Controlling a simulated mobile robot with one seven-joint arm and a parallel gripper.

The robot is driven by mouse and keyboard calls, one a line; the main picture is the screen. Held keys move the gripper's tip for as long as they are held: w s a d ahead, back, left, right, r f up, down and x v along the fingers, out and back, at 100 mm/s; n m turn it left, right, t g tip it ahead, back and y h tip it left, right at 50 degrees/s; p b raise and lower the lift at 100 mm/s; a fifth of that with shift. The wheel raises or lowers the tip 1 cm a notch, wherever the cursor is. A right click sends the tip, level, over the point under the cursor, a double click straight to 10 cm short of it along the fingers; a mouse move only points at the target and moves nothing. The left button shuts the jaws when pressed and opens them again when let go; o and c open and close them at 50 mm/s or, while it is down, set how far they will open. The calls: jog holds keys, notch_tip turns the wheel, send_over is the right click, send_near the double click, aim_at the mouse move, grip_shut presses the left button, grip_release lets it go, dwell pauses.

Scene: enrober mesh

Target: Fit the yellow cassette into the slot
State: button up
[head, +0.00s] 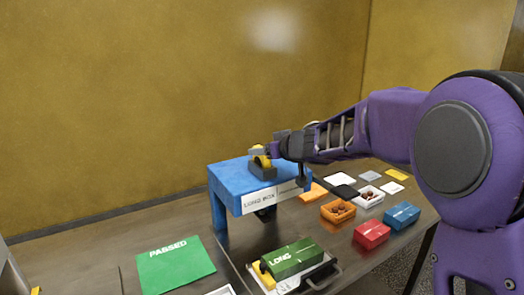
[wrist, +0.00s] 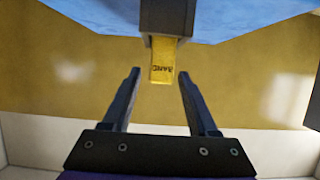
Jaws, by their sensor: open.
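The yellow cassette (head: 261,161) stands in a dark block (head: 263,173) on top of the blue stand (head: 228,174) labelled "LONG BOX". In the wrist view the yellow cassette (wrist: 163,60) sticks out of the dark block (wrist: 169,17), with small dark lettering on its face. How deep it sits in the block is hidden. My gripper (head: 262,151) is at the cassette, above the stand. In the wrist view my gripper (wrist: 160,76) is open, its fingers one on each side of the cassette's free end, with clear gaps to both.
A green "LONG" box (head: 290,257) lies on a tray in front of the stand. A green "PASSED" mat (head: 175,264) lies left. Orange (head: 338,211), red (head: 371,234) and blue (head: 401,215) boxes stand right, with flat coloured cards behind. The table left of the stand is clear.

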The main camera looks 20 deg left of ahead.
jog(key=v, duration=1)
jog(key=shift+s+d, duration=0.25)
